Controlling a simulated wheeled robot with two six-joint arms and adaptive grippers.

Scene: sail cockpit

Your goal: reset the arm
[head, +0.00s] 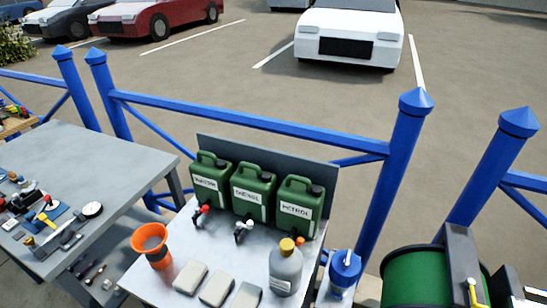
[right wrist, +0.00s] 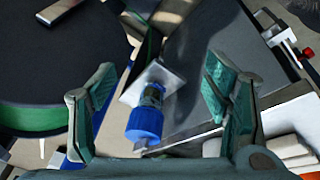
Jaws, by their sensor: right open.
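My right gripper (right wrist: 159,78) shows in the right wrist view, with its two teal-padded fingers wide apart and nothing held between them. A blue-capped container (right wrist: 145,122) appears in the gap between the fingers, but the fingers do not touch it. I cannot tell how far away it is. Neither gripper shows in the head view. My left gripper is in no view.
Three green cans (head: 252,190) stand along the bench's back panel. An orange funnel (head: 151,245), pale blocks (head: 216,288) and a grey bottle (head: 285,268) are in front. A tool-covered table (head: 120,160) stands left, a green reel (head: 425,280) right. Blue railings (head: 250,125) run behind.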

